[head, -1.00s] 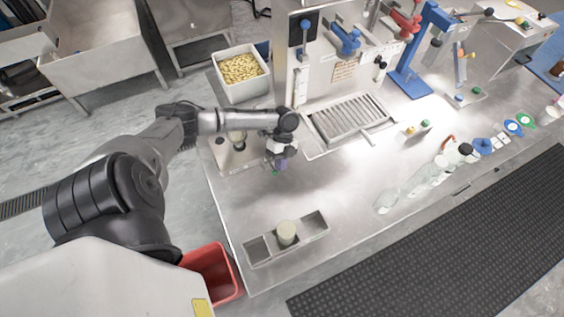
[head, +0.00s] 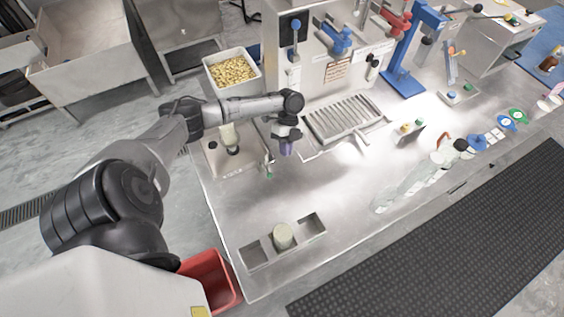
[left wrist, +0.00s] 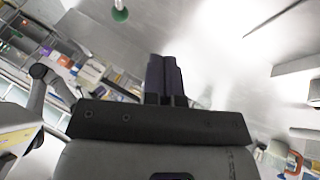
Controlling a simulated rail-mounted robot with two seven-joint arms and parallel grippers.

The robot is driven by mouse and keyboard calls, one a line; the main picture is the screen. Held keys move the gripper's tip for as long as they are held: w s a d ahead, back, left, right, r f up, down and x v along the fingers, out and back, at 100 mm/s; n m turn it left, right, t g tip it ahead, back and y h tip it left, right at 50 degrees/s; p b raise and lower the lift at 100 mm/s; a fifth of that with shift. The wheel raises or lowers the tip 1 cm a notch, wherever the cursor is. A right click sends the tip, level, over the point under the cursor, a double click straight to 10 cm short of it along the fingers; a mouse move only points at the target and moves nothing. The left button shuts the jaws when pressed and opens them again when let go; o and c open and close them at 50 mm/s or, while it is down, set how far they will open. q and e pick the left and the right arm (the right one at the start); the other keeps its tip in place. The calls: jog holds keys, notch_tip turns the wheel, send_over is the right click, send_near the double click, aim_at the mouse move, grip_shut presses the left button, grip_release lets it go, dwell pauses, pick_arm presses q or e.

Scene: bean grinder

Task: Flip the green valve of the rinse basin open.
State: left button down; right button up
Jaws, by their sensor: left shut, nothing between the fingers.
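The rinse basin (head: 222,168) is a small metal unit at the bench's back left corner, partly hidden behind my left arm. A pale bottle-shaped thing stands at it. The green valve (head: 268,176) shows as a small green tip at the basin's right side. It also shows at the top of the left wrist view as a green knob (left wrist: 120,14) on a thin stem. My left gripper (head: 287,149), with dark purple fingers, is shut and empty. It is to the right of and behind the valve, apart from it. The fingers (left wrist: 163,75) are together in the left wrist view.
A slotted drain tray (head: 345,117) lies right of my gripper, before the machine with blue and red levers. A metal holder (head: 254,251) with a pale cup (head: 283,236) stands at the front. The middle bench is clear.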

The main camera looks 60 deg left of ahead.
pick_arm(q)
jog(key=v, duration=0.6)
jog(key=shift+d+r, duration=0.1)
dwell(0.6)
